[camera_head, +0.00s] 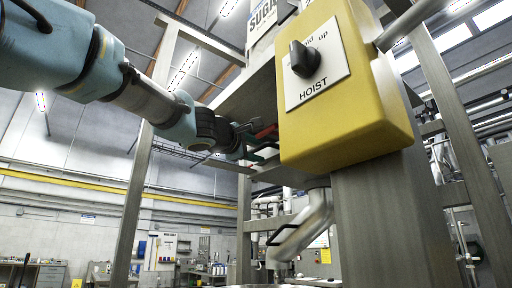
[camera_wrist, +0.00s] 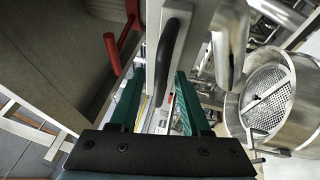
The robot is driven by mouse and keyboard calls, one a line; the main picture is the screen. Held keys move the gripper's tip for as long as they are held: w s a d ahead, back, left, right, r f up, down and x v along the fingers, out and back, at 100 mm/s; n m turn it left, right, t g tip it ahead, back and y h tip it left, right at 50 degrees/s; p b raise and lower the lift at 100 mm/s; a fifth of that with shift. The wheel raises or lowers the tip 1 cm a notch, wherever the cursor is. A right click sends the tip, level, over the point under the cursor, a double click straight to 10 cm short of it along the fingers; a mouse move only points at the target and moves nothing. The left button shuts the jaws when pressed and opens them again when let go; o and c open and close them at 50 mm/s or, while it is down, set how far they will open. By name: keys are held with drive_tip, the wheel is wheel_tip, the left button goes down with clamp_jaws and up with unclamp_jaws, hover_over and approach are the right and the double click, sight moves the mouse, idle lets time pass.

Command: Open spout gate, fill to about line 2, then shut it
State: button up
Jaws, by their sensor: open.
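My gripper (camera_head: 262,150) is open, with its green fingers partly behind the yellow hoist box in the head view. In the wrist view, my gripper (camera_wrist: 160,76) has a black handle (camera_wrist: 172,45) on a grey metal bar ahead of and between its fingers. I cannot tell whether they touch it. A red handle (camera_wrist: 119,48) stands to the left of the fingers; red also shows near my gripper in the head view (camera_head: 266,132). The metal spout (camera_head: 312,222) hangs below the hoist box. No fill line is readable, and I cannot tell the gate's position.
The yellow hoist box (camera_head: 345,85) with a black knob (camera_head: 304,59) is close to the right of my arm. A steel post (camera_head: 385,225) stands below it. A round steel vessel with a perforated grate (camera_wrist: 268,97) is at the right in the wrist view.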

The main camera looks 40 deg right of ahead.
drive_tip(key=shift+d, duration=0.1)
clamp_jaws()
idle(0.3)
idle(1.1)
